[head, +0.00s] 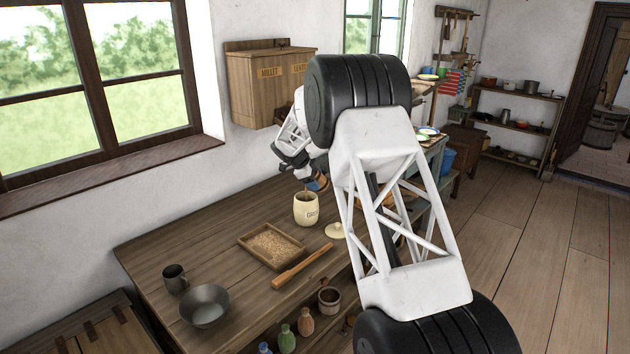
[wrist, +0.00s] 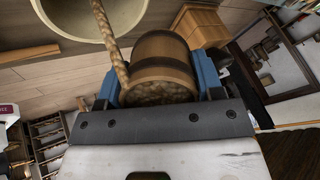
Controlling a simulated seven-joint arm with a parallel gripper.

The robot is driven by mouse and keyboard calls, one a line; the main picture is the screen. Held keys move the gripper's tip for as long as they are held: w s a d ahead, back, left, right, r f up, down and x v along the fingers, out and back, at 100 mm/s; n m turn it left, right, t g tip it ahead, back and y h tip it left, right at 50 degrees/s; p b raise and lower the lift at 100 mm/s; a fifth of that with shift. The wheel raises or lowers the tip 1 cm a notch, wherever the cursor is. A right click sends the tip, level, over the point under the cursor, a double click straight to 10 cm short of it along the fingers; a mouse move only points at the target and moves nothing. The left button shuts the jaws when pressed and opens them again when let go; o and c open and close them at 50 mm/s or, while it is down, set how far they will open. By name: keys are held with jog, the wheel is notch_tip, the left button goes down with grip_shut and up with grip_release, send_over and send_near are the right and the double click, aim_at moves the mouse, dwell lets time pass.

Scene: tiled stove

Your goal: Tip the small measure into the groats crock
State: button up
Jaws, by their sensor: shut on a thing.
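My gripper (wrist: 160,72) is shut on the small measure (wrist: 164,48), a brown wooden cup with a darker band, held between its blue fingers. The measure is tipped, and a stream of groats (wrist: 106,42) runs from it toward the open mouth of the cream crock (wrist: 62,26) in the wrist view. Groats still show inside the measure. In the head view the groats crock (head: 306,210) stands upright on the bench, its label partly readable. My gripper (head: 317,181) is just above and right of its mouth. The stream's landing point is not clear.
A pale lid (head: 335,230) lies right of the crock. A tray of grain (head: 244,237) and a wooden stick (head: 302,268) lie in front. A dark mug (head: 175,280) and a metal bowl (head: 205,308) stand front left. A wooden wall box (head: 255,95) hangs behind.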

jog(key=shift+f+t+h, duration=0.15)
jog(key=shift+t+h, duration=0.1)
jog(key=shift+h, duration=0.75)
jog(key=shift+f+t+h, duration=0.15)
jog(key=shift+t+h, duration=0.1)
jog(key=shift+h, duration=0.75)
dwell(1.3)
jog(key=shift+a+f+h, duration=0.1)
jog(key=shift+f+h, duration=0.05)
jog(key=shift+h, duration=0.15)
jog(key=shift+f+h, duration=0.2)
jog(key=shift+h, duration=0.4)
jog(key=shift+a+f+t+h, duration=0.1)
jog(key=shift+t+h, duration=0.3)
dwell(0.5)
jog(key=shift+s+a+h, duration=0.1)
jog(key=shift+h, duration=0.5)
dwell(0.6)
jog(key=shift+t+h, duration=0.3)
jog(key=shift+a+r+h, duration=0.2)
jog(key=shift+r+h, duration=0.1)
jog(key=shift+h, duration=0.4)
jog(key=shift+t+h, duration=0.3)
